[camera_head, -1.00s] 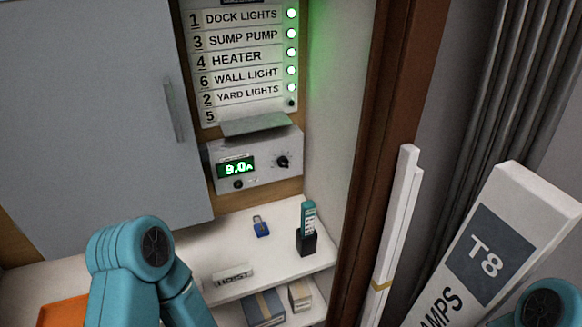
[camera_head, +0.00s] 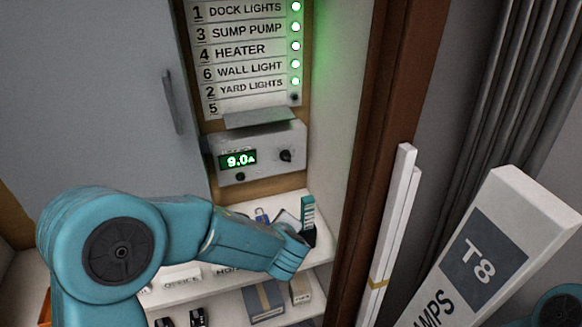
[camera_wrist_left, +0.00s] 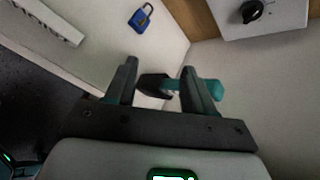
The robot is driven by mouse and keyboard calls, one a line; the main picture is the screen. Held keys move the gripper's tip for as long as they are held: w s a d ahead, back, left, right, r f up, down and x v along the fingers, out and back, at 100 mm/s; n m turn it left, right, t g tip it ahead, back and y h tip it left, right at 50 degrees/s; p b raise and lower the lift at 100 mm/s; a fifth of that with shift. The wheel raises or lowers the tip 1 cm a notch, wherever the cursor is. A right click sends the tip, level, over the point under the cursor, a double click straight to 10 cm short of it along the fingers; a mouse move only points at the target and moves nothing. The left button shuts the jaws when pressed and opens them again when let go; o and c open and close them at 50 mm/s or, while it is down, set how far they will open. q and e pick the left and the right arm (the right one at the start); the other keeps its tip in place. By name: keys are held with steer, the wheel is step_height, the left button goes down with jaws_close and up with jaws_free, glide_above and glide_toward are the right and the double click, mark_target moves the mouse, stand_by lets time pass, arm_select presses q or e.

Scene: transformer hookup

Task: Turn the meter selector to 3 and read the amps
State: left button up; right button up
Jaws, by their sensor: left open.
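The meter (camera_head: 262,168) is a grey box on the cabinet's back wall. Its green display (camera_head: 238,159) reads 9.0 A. The black selector knob (camera_head: 286,156) is right of the display; its set number is too small to read. The knob also shows at the top right of the left wrist view (camera_wrist_left: 251,11). My left gripper (camera_wrist_left: 159,68) is open below the meter, apart from the knob.
A numbered label panel (camera_head: 245,57) with green lamps is above the meter. A blue padlock (camera_head: 262,215) lies on the white shelf. Boxes (camera_head: 263,300) stand on the shelf below. A grey cabinet door (camera_head: 95,90) is left, a brown post (camera_head: 385,130) right.

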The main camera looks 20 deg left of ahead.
mark_target(284, 157)
arm_select(q)
steer(key=w+d+r+m+t, duration=0.2)
steer(key=w+r+t, duration=0.2)
steer(key=r, duration=0.6)
steer(key=shift+y, duration=0.4)
steer(key=p+x, duration=0.1)
steer(key=x, duration=0.4)
steer(key=p+x, duration=0.2)
steer(key=x, duration=0.3)
steer(key=p+x, duration=0.1)
steer(key=x, duration=0.4)
steer(key=shift+a+r, duration=0.25)
steer(key=shift+w+a+f, duration=0.1)
steer(key=shift+w+f, duration=0.2)
steer(key=shift+w, duration=0.3)
steer(key=c, duration=1)
